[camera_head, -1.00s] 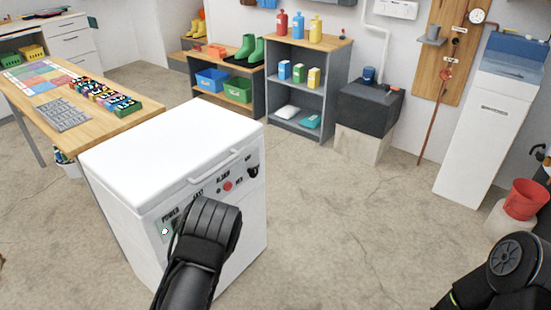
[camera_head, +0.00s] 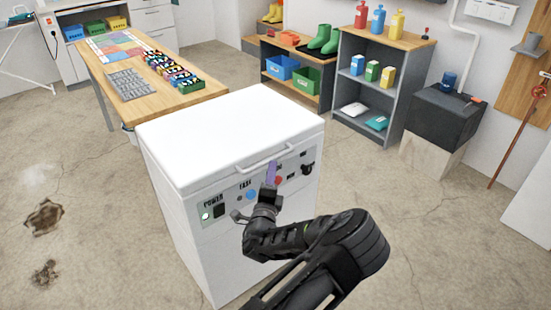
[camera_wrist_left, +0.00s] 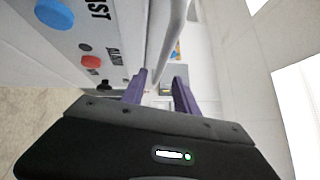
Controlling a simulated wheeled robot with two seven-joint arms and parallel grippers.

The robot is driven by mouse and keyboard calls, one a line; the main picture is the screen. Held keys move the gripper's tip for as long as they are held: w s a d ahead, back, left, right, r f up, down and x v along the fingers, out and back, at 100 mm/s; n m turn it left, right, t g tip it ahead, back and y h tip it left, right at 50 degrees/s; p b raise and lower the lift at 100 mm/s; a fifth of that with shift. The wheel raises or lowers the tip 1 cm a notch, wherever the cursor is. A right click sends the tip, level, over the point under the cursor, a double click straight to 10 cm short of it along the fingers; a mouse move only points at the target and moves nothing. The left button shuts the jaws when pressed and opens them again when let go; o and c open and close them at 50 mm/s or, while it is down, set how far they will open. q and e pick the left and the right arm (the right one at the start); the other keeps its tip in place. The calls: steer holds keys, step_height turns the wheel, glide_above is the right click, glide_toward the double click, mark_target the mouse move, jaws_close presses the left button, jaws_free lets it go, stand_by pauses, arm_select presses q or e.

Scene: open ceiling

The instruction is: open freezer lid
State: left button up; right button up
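The white chest freezer (camera_head: 258,246) stands in front of me with its lid (camera_head: 230,130) down. A white bar handle (camera_head: 264,160) runs along the lid's front edge; it also shows in the left wrist view (camera_wrist_left: 171,38). My left gripper (camera_head: 271,172) is at the freezer's front panel, just below the handle. I cannot tell whether a finger touches the handle. My right gripper is out of view.
The front panel has a blue button (camera_wrist_left: 54,14) and a red button (camera_wrist_left: 91,61). A wooden table (camera_head: 150,75) with colored items stands behind the freezer at left. Shelves (camera_head: 384,85) and a dark box (camera_head: 440,110) stand behind at right. Floor is clear right of the freezer.

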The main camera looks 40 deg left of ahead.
mark_target(274, 158)
arm_select(q)
steer(key=x, duration=0.7)
steer(key=shift+c, duration=0.3)
jaws_close()
stand_by(1.0)
